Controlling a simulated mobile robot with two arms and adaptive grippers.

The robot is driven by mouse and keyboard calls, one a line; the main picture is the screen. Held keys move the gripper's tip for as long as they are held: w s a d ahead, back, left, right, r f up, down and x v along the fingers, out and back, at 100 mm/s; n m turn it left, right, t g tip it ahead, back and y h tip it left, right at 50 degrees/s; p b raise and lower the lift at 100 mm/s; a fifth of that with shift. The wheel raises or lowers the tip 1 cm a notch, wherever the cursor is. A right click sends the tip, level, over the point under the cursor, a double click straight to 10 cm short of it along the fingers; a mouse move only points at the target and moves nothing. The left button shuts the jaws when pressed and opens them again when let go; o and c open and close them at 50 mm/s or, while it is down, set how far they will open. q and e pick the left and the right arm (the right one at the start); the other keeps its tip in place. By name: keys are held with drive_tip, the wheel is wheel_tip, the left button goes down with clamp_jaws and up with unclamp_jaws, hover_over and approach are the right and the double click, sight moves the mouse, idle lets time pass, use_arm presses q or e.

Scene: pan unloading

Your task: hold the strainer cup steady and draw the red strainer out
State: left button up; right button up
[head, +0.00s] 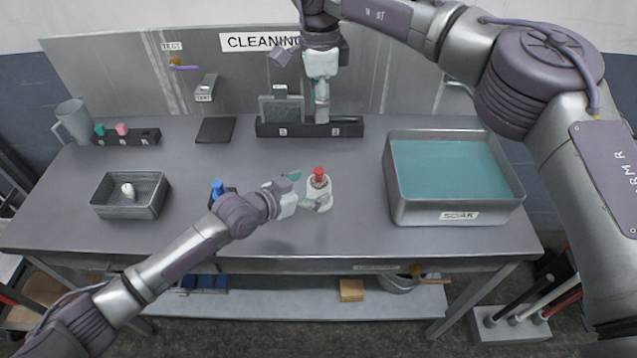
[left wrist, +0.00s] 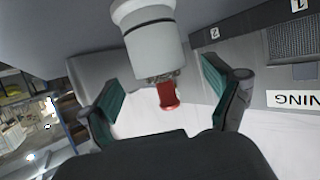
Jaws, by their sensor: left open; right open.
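The strainer cup (head: 318,195) is white and stands upright near the middle of the table. The red strainer (head: 319,173) shows at its top. In the left wrist view the cup (left wrist: 157,50) appears upside down, with the red strainer (left wrist: 168,95) at its lower end. My left gripper (head: 308,190) is open, with one finger on either side of the cup; whether they touch it I cannot tell. My right gripper (head: 321,112) is open, pointing down at the black rack, away from the cup.
The black rack (head: 350,127) with a grey mesh panel (head: 273,109) stands at the back. A grey tub of teal liquid (head: 455,214) is at right. A small tray (head: 112,211) with a white object, a blue-topped item (head: 218,187) and a jug (head: 72,122) are at left.

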use_arm(q)
drive_tip(key=shift+x, duration=1.75)
drive_tip(key=c, duration=1.2)
drive_tip(key=shift+c, duration=0.8)
use_arm(e)
drive_tip(key=shift+o, duration=1.2)
drive_tip(key=shift+s+a+f, duration=0.1)
drive_tip(key=shift+f, duration=0.15)
drive_tip(key=n+t+h, duration=0.1)
drive_tip(key=n, duration=0.6)
approach(319, 170)
drive_tip(key=f, duration=0.7)
drive_tip(key=d+f, duration=0.1)
drive_tip(key=f, duration=0.2)
drive_tip(key=shift+w+f, duration=0.15)
drive_tip(key=shift+w, duration=0.25)
